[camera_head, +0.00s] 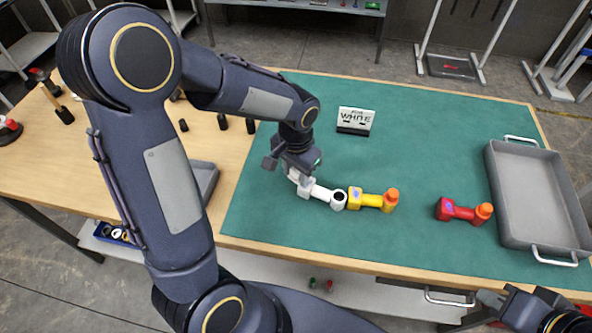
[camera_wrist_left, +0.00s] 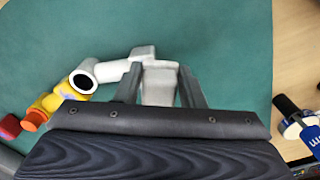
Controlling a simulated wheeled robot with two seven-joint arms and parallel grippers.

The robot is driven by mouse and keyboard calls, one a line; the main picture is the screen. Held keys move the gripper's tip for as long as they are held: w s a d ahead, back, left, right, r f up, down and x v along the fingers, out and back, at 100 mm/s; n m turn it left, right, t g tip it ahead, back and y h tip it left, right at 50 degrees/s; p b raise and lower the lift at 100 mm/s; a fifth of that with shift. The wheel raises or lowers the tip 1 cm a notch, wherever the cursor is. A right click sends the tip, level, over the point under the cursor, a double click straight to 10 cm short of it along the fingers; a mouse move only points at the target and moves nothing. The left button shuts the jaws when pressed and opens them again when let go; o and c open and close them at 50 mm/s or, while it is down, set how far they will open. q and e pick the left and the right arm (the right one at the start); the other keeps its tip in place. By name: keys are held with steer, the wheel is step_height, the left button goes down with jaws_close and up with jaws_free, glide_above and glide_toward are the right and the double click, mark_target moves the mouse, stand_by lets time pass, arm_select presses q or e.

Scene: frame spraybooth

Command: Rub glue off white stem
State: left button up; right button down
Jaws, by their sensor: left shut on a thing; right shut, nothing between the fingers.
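The white stem (camera_head: 322,193) lies on the green mat, its dark round opening facing the yellow stem. It also shows in the left wrist view (camera_wrist_left: 108,70). No glue is clearly visible on it. My left gripper (camera_head: 293,172) is low over its left end, shut on a pale block (camera_wrist_left: 160,82). The block touches or nearly touches the stem; I cannot tell whether it is a separate piece or part of the stem. My right gripper (camera_head: 492,299) is shut and empty at the lower right, near the table's front edge.
A yellow stem (camera_head: 368,201) with an orange end lies just right of the white one. A red stem (camera_head: 460,211) lies further right, before a grey tray (camera_head: 493,170). Both have bluish patches. A "WHITE" sign (camera_head: 355,120) stands behind. The mat's back right is clear.

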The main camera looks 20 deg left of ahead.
mark_target(311, 190)
arm_select(q)
steer(key=shift+f+b, duration=0.65)
steer(key=shift+f, duration=0.2)
steer(key=shift+d, duration=0.1)
steer(key=shift+d+r, duration=0.1)
steer(key=shift+d, duration=1.75)
steer(key=shift+d+f+b, duration=0.1)
steer(key=shift+f+b, duration=0.1)
steer(key=shift+b, duration=0.2)
steer(key=shift+a, duration=1.55)
steer(key=shift+s+a+f, duration=0.15)
steer(key=shift+a+f, duration=0.05)
steer(key=shift+a, duration=0.3)
steer(key=shift+a+r+p, duration=0.1)
steer(key=shift+r+p, duration=2.3)
steer(key=shift+r, duration=0.75)
